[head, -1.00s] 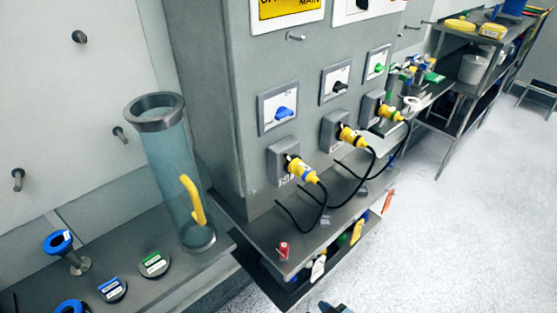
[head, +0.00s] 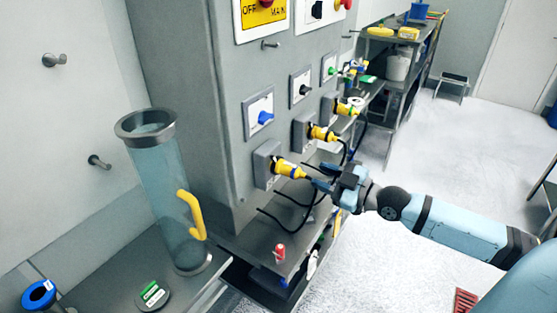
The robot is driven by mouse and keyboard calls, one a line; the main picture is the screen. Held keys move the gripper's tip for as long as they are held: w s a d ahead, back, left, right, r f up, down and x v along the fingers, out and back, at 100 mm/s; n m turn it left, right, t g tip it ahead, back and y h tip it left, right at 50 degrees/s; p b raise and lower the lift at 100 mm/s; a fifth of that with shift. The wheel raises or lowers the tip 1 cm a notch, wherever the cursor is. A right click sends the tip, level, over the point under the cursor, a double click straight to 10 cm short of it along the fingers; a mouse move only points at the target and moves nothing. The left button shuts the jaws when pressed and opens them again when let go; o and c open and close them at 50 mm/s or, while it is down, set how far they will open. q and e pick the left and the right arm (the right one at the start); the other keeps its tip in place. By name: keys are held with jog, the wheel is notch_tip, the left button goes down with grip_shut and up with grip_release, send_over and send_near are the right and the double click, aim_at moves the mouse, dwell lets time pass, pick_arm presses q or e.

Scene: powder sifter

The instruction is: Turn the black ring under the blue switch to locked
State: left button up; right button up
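The blue switch (head: 265,117) sits on a white plate on the grey cabinet front. Below it is a grey socket box (head: 263,172) with a yellow plug (head: 291,170) in it. The black ring (head: 275,167) sits where the plug meets the box; its lock marking is too small to read. My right gripper (head: 321,177) comes in from the right, just beyond the plug's cable end, with its fingers apart and pointing toward the plug. It appears empty, and contact with the cable cannot be told. My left gripper is out of view.
Two more yellow plugs (head: 321,133) sit in sockets farther right, under black and green switches. Black cables hang over the shelf, which holds a red tag (head: 280,252). A clear cylinder (head: 165,190) with a yellow handle stands left.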

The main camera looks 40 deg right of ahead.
aim_at(274, 158)
jog(key=p+x, duration=0.2)
jog(key=x, duration=0.9)
jog(key=shift+w+r, duration=0.1)
jog(key=shift+x, duration=0.8)
grip_shut()
